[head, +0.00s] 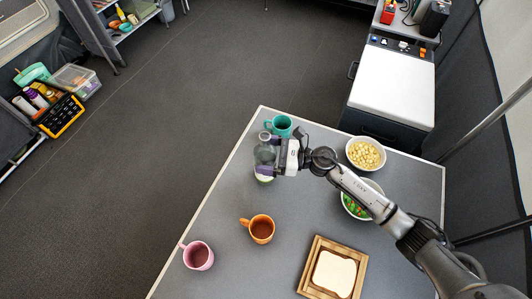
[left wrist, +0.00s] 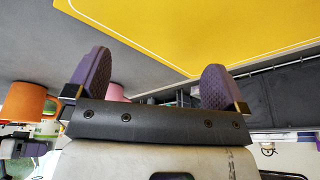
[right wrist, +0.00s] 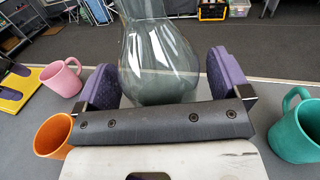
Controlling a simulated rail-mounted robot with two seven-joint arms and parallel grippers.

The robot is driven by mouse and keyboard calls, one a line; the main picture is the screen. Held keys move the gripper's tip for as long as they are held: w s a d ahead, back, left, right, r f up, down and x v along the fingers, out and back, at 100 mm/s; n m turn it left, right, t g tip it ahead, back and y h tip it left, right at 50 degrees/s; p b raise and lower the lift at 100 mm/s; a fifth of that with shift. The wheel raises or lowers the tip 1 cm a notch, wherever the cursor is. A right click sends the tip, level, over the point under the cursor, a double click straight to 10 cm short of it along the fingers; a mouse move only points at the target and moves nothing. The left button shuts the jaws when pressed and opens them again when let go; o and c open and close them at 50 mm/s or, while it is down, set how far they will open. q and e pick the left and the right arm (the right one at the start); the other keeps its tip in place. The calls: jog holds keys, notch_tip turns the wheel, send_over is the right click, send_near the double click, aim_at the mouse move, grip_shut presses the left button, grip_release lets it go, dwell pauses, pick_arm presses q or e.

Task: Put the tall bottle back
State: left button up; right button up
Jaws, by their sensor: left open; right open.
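The tall bottle (head: 264,153) is clear glass with a rounded body and stands near the far left edge of the grey table. My right gripper (head: 268,156) is at the bottle, with a finger on either side of it. In the right wrist view the bottle (right wrist: 160,60) rises between the open fingers; whether they touch it I cannot tell. My left gripper (left wrist: 158,72) is open and empty, and is outside the head view. A yellow flat sheet with a white border line (left wrist: 210,25) lies beyond its fingers.
A teal mug (head: 279,125) stands close behind the right gripper. An orange mug (head: 260,229) and a pink mug (head: 199,256) stand nearer. A bowl of yellowish pieces (head: 366,154), a bowl with green pieces (head: 358,200) and bread on a wooden board (head: 308,278) are to the right.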

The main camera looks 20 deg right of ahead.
jog(key=v, duration=1.2)
